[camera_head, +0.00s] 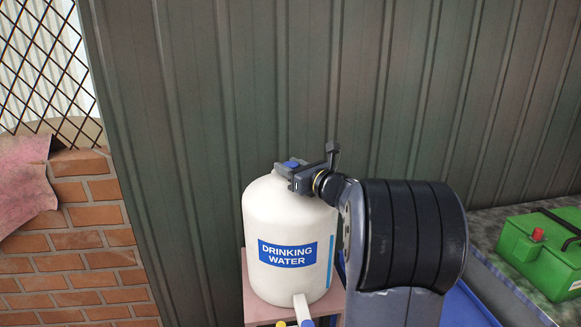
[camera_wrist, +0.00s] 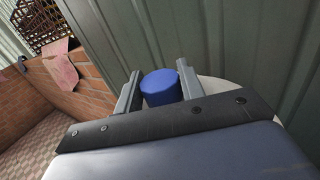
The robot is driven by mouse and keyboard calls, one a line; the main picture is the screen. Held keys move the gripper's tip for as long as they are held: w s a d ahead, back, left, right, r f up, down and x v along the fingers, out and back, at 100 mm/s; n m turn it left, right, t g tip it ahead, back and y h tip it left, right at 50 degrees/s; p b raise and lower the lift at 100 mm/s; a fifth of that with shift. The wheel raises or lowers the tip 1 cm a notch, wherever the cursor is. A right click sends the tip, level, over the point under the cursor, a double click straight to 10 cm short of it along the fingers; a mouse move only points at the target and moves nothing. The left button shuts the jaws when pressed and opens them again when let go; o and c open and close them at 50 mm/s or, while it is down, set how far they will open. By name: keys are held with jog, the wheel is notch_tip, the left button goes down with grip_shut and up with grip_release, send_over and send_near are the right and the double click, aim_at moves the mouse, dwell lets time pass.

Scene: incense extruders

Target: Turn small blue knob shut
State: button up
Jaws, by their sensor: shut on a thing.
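A small blue knob (camera_wrist: 161,87) sits on top of a white water tank (camera_head: 262,215) labelled "DRINKING WATER". The knob also shows in the head view (camera_head: 291,163), partly hidden by my gripper. My gripper (camera_head: 287,168) reaches in from the right at the top of the tank. In the wrist view my gripper (camera_wrist: 156,84) has one finger on each side of the knob and is shut on it. The exact contact at the fingertips is hard to see.
The tank stands on a pink stand (camera_head: 248,300), with a white spout (camera_head: 300,306) low at its front. A corrugated metal wall (camera_head: 200,100) rises close behind. A brick wall (camera_head: 75,255) is at left. A green box (camera_head: 540,255) with a red cap lies at right.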

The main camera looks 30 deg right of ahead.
jog(key=shift+c, duration=1.4)
